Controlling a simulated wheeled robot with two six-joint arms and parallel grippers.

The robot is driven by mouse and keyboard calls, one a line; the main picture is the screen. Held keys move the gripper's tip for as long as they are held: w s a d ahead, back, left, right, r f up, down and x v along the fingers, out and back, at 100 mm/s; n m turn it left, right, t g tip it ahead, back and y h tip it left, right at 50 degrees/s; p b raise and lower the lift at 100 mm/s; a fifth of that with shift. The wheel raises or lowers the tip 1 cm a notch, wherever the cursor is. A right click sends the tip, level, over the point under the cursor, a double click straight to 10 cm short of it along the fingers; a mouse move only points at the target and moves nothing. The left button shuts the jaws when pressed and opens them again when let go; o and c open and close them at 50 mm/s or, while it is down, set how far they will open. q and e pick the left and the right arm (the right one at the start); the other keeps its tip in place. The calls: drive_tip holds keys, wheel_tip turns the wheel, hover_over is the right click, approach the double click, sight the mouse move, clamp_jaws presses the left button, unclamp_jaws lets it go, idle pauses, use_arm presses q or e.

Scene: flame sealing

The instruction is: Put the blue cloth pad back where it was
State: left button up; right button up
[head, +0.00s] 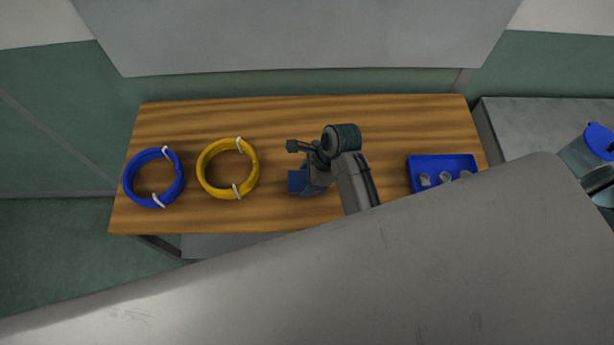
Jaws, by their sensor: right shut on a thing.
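The blue cloth pad (296,182) shows as a small dark blue patch at the middle of the wooden table, at the lower left of my right gripper (308,181). The right gripper is shut on the pad, and the gripper and wrist cover part of it. I cannot tell whether the pad touches the table top or is held just above it. My left gripper is not in view.
A blue cable coil (128,187) and a yellow cable coil (203,178) lie on the wooden table (290,113) at left. A blue tray (441,161) with grey pieces is at right. A grey side counter (525,125) holds a blue-lidded container (598,141).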

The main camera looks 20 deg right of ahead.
drive_tip(key=shift+w+f, duration=0.1)
drive_tip(key=shift+f, duration=0.75)
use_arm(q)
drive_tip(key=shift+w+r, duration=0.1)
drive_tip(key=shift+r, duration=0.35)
use_arm(e)
drive_tip(key=shift+d, duration=0.1)
drive_tip(key=shift+f, duration=0.15)
drive_tip(key=o, duration=0.9)
drive_tip(key=b+v, duration=0.3)
drive_tip(key=v, duration=0.8)
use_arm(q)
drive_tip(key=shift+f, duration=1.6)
use_arm(e)
drive_tip(key=shift+d+r, duration=0.2)
drive_tip(key=shift+r, duration=0.4)
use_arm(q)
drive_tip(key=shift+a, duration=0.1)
